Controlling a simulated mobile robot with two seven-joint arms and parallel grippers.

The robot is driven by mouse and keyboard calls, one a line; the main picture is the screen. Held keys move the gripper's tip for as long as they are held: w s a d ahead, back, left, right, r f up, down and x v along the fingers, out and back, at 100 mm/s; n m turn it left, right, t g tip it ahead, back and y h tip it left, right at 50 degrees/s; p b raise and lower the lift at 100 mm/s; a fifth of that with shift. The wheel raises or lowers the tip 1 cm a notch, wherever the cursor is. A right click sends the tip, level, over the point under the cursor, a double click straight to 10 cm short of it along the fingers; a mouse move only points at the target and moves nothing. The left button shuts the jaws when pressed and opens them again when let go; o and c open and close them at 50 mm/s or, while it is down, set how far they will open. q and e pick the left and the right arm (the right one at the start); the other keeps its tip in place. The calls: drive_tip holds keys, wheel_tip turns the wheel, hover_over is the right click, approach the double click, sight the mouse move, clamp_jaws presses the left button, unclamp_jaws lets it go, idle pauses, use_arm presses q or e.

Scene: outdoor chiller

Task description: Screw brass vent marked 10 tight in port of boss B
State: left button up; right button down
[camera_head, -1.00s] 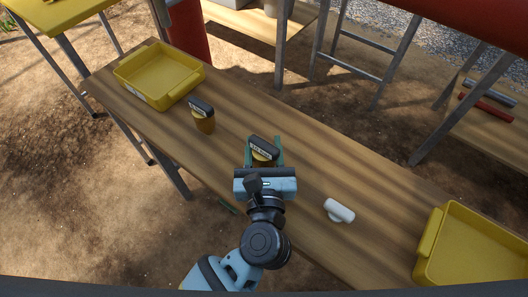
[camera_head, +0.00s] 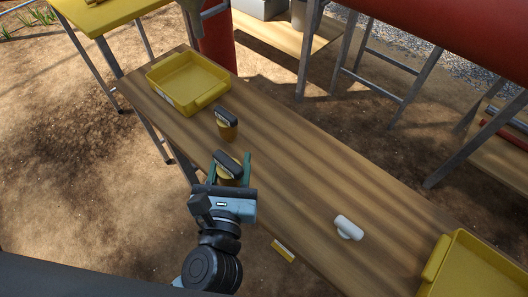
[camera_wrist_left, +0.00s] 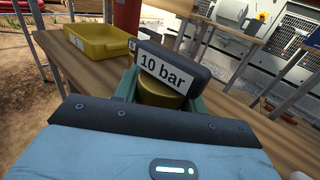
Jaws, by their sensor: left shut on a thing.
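A brass vent with a dark grey head (camera_head: 229,170) is between the fingers of my left gripper (camera_head: 231,172), which is shut on it. In the left wrist view the head of this vent (camera_wrist_left: 172,68) reads "10 bar", and its brass body (camera_wrist_left: 160,93) shows below. I cannot tell how far above the table it is. A second brass vent with a dark head (camera_head: 227,124) stands on the table (camera_head: 290,170) just beyond; its label is unreadable here. I do not make out boss B or its port. My right gripper is not in view.
A yellow tray (camera_head: 212,101) sits at the table's far left end, another yellow tray (camera_head: 437,258) at the right. A large red vessel (camera_head: 450,35) spans the top right. The table's middle is clear.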

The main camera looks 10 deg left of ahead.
use_arm(q)
drive_tip(key=shift+s+a+r, duration=0.1)
drive_tip(key=shift+s+a, duration=0.3)
drive_tip(key=shift+a, duration=0.45)
drive_tip(key=shift+s+a+r, duration=0.1)
drive_tip(key=shift+s+a, duration=0.35)
drive_tip(key=shift+a, duration=0.35)
drive_tip(key=shift+s+a+r, duration=0.1)
drive_tip(key=shift+s+a, duration=0.3)
drive_tip(key=shift+a, duration=0.45)
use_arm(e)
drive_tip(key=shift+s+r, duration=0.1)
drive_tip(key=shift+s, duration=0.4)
